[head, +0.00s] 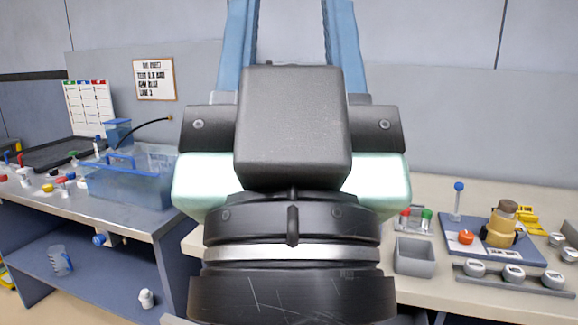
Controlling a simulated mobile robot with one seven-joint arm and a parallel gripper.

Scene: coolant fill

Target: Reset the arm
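My gripper (291,30) fills the middle of the head view, close to the camera and pointing up. Its dark body and pale green side parts block much of the scene behind. Two blue fingers rise from it, well apart, with only bare grey wall showing between them. Their tips run out of the top of the picture. I see nothing held in the visible part of the gap.
On the left bench stands a translucent blue bin (130,180) among small bottles and caps. A blue jug (60,260) sits on the shelf below. The right bench holds a grey open box (414,257) and a blue board (455,232) with a tan-and-brown part (502,228).

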